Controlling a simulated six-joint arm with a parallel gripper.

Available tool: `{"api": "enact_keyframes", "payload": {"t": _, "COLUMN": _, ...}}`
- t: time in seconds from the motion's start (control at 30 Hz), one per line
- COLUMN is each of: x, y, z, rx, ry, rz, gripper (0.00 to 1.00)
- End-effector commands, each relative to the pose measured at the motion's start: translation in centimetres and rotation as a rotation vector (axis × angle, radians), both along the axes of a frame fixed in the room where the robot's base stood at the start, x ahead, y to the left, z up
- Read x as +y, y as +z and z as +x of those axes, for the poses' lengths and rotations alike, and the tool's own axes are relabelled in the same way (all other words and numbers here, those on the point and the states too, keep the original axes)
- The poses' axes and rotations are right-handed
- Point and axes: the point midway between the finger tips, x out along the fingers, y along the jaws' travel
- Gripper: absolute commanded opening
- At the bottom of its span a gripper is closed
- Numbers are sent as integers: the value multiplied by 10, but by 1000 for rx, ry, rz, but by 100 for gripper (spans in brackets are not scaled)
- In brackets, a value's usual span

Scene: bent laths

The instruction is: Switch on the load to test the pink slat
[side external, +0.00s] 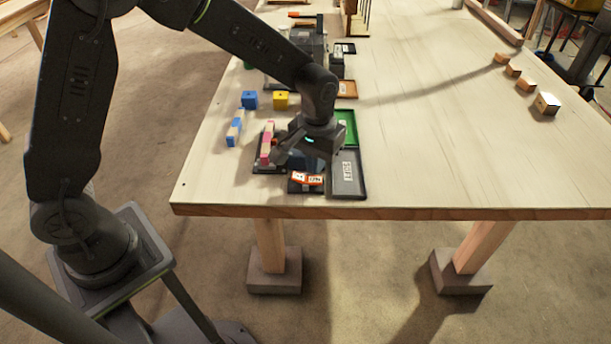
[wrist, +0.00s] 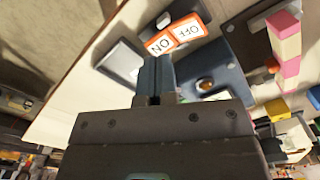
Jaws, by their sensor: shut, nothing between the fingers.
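The pink slat (side external: 267,143), banded pink and white, stands on a dark base at the left of my gripper. It also shows in the wrist view (wrist: 285,45) at the upper right. My gripper (wrist: 153,75) is shut and empty, its fingers together over the blue-grey unit (wrist: 225,65). This unit carries a round orange-brown knob (wrist: 205,85), apart from the fingers in the picture. Orange-edged labels (wrist: 174,35) reading "NO" and "130" lie past the fingertips. In the side view my gripper (side external: 285,153) partly hides the unit. I cannot tell whether the fingertips touch anything.
A grey tray (side external: 347,186) and a green tray (side external: 348,118) lie at the right of my gripper. A blue-and-white slat (side external: 234,130), a blue block (side external: 250,100) and a yellow block (side external: 281,100) stand at the left. The table's right side is mostly clear.

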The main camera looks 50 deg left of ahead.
Motion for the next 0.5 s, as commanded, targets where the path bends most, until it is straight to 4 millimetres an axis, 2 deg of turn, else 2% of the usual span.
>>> {"api": "enact_keyframes", "payload": {"t": 0.5, "x": 0, "y": 40, "z": 1, "rx": -3, "ry": 0, "rz": 0, "gripper": 0}}
